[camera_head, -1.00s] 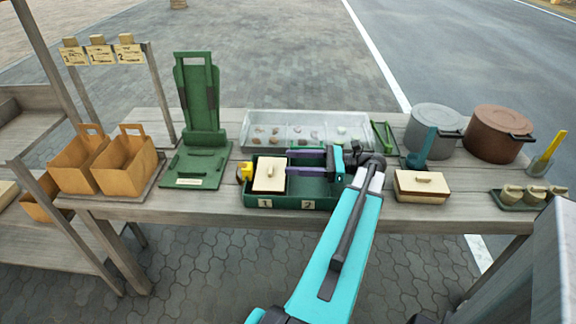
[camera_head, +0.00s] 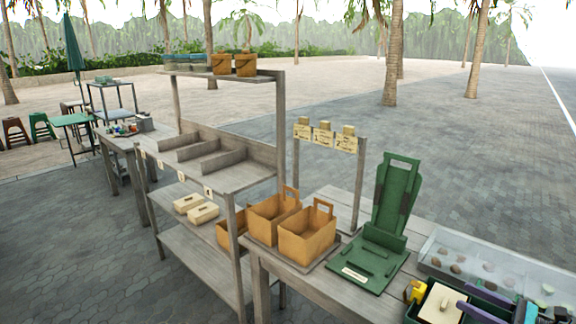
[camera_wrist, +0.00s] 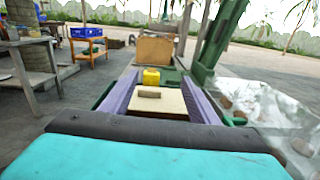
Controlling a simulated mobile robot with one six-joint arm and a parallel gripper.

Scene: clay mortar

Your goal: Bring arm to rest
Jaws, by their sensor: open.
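My gripper (camera_head: 462,297) shows at the lower right edge of the head view, with two purple fingers apart. In the wrist view my gripper (camera_wrist: 160,78) has one finger on each side of a cream lid (camera_wrist: 157,101) with a small handle. The head view shows the fingertips at the right side of this lid (camera_head: 440,303). I cannot tell whether they touch it. The lid sits in a green tray (camera_head: 413,312), with a yellow piece (camera_head: 416,290) at its far side. Most of my arm is outside the head view.
A green stand (camera_head: 395,205) rises beyond the tray, near two orange-brown carriers (camera_head: 307,232). A sign rack (camera_head: 325,140) and wooden shelves (camera_head: 240,180) stand to the left. Open paving lies behind.

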